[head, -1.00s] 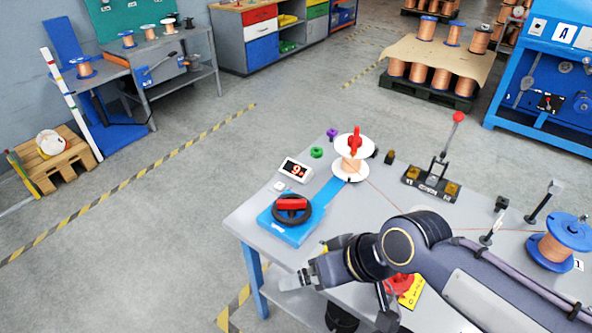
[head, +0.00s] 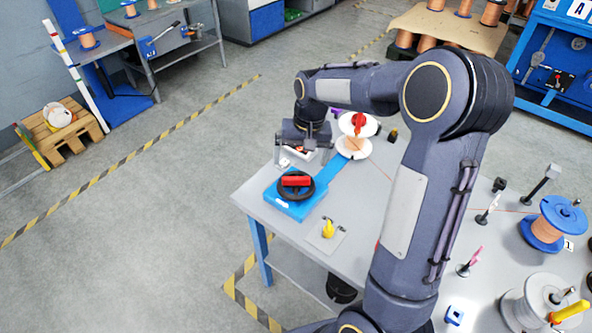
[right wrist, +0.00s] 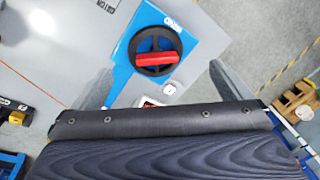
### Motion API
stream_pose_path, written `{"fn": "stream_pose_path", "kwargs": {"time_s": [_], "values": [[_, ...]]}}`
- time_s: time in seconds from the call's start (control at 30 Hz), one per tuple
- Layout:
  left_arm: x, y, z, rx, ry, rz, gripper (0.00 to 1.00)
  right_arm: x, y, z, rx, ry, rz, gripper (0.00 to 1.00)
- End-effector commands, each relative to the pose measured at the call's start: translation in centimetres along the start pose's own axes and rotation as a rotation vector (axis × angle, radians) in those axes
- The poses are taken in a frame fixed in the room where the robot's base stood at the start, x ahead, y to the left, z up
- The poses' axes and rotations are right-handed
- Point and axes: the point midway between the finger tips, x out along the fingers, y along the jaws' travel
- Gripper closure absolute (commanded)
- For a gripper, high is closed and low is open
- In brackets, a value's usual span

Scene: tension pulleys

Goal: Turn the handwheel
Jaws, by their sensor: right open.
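The handwheel (head: 296,182) is a black ring with a red bar across it, mounted on a blue base (head: 291,207) near the left end of the table. It also shows whole in the right wrist view (right wrist: 157,60), upper middle, with the red bar almost level in the picture. My right gripper (head: 303,162) is open and empty, pointing down above the table behind the handwheel and apart from it. Its dark body fills the bottom of the right wrist view. My left gripper is out of view.
A small display (head: 292,152) is partly hidden behind my right gripper. A white button (right wrist: 169,89) sits near the base. A blue spool (head: 560,222) is at right.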

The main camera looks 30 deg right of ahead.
Motion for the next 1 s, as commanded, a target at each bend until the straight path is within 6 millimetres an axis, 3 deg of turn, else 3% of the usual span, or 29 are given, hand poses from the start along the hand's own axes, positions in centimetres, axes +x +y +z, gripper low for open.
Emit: {"fn": "stream_pose_path", "kwargs": {"time_s": [0.1,0.3,0.47,0.8,1.0], "values": [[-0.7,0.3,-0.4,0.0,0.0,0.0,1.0,2.9,-0.3,-2.9,0.029,-0.031,0.072,0.02],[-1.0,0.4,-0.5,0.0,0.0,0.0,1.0,5.4,-0.3,-4.7,0.051,-0.045,0.126,0.02],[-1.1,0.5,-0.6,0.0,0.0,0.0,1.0,7.0,0.0,-4.7,0.053,-0.048,0.131,0.02],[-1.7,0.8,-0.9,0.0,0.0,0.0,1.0,12.1,0.5,-4.4,0.052,-0.048,0.129,0.02],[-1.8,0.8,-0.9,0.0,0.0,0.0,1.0,13.2,0.7,-4.3,0.052,-0.046,0.128,0.02]]}}
